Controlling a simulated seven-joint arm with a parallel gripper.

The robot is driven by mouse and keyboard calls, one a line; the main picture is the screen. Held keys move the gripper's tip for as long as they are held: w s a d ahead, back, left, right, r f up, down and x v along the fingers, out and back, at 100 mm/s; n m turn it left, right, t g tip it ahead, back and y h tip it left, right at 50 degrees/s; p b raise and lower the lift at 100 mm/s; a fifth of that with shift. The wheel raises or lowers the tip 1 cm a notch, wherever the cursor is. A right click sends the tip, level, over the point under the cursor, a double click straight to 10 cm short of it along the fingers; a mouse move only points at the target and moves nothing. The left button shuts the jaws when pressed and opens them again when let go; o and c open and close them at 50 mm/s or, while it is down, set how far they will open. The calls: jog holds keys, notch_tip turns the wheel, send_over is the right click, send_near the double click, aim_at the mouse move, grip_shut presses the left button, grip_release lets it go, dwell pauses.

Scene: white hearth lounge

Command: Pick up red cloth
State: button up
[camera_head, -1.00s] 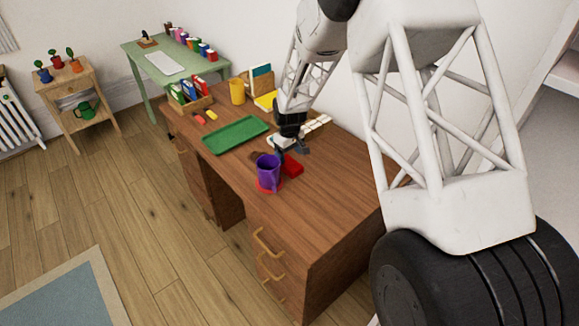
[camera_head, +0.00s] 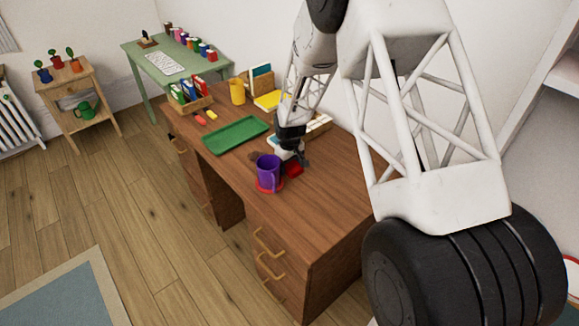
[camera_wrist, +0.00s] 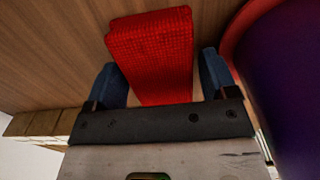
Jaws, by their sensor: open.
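The red cloth (camera_wrist: 151,50) is a folded, woven block on the wooden desk. In the wrist view it lies between and just beyond the two blue fingers of my gripper (camera_wrist: 165,82), which is open. In the head view the cloth (camera_head: 294,170) shows only in part, with my gripper (camera_head: 300,160) over its far side. I cannot tell whether the fingers touch it.
A green tray (camera_head: 236,134), a yellow cup (camera_head: 237,92) and a book box (camera_head: 188,104) stand farther back. The desk's near end (camera_head: 320,205) is clear.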

jog(key=shift+c, duration=0.4)
jog(key=c, duration=0.6)
jog(key=shift+r, duration=0.1)
jog(key=shift+r, duration=4.95)
jog(key=shift+o, duration=1)
jog(key=shift+c, duration=0.6)
jog(key=w+a, duration=0.1)
jog(key=w, duration=0.3)
jog(key=w+a, duration=0.2)
jog(key=w, duration=0.3)
jog(key=w+a, duration=0.1)
jog(key=w, duration=0.4)
jog(key=shift+a+f, duration=0.1)
jog(key=shift+a, duration=0.15)
